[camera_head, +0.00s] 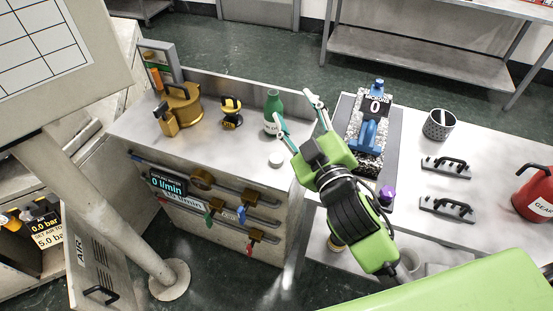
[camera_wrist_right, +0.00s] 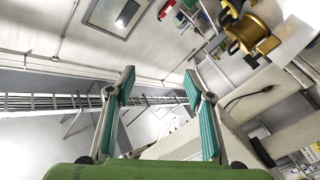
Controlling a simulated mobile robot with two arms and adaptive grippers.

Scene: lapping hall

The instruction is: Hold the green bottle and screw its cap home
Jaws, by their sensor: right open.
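The green bottle (camera_head: 272,106) stands upright on the grey worktop, near its right end, with a pale label low on its side. A small white round piece (camera_head: 276,160) lies on the worktop in front of it; it looks like a cap, but I cannot be sure. My right gripper (camera_head: 294,106) is open, just right of the bottle, its left finger close to or in front of the bottle's lower side. I cannot tell whether they touch. In the right wrist view my right gripper (camera_wrist_right: 160,77) has spread fingers with nothing between them. My left gripper is not in view.
Left of the bottle stand a black-and-yellow knob piece (camera_head: 231,112) and a brass fixture (camera_head: 182,104). To the right are a blue gauge stand (camera_head: 370,130), a perforated cup (camera_head: 439,124), black handles (camera_head: 446,167) and a red can (camera_head: 535,193). Valves line the worktop's front.

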